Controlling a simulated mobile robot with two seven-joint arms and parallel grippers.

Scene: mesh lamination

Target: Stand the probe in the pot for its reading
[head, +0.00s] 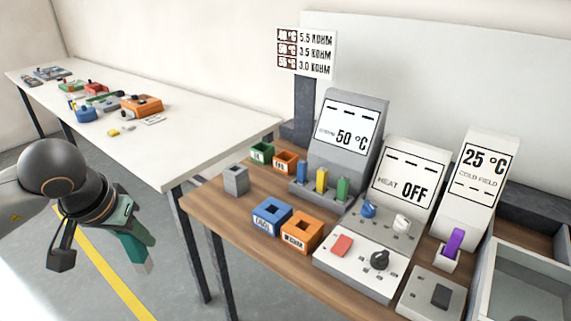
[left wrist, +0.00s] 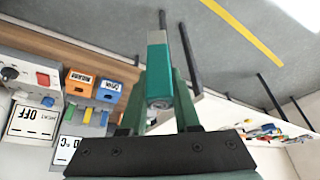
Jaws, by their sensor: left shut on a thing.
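My left gripper (head: 136,238) hangs over the floor left of the brown bench and is shut on a slim probe-like piece. On the bench stand a blue pot (head: 271,217) and an orange pot (head: 301,232), both with square openings and labels too small to read surely. Smaller green (head: 262,151) and orange (head: 285,162) holders stand behind. The piece is apart from all pots. My right gripper is out of view.
A grey holed block (head: 236,179) stands at the bench's left edge. Displays read 50 °C (head: 345,130), heat OFF (head: 407,182) and 25 °C cold field (head: 478,175). A purple piece (head: 454,241) stands in a white holder. A white table (head: 170,150) holds several small things.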

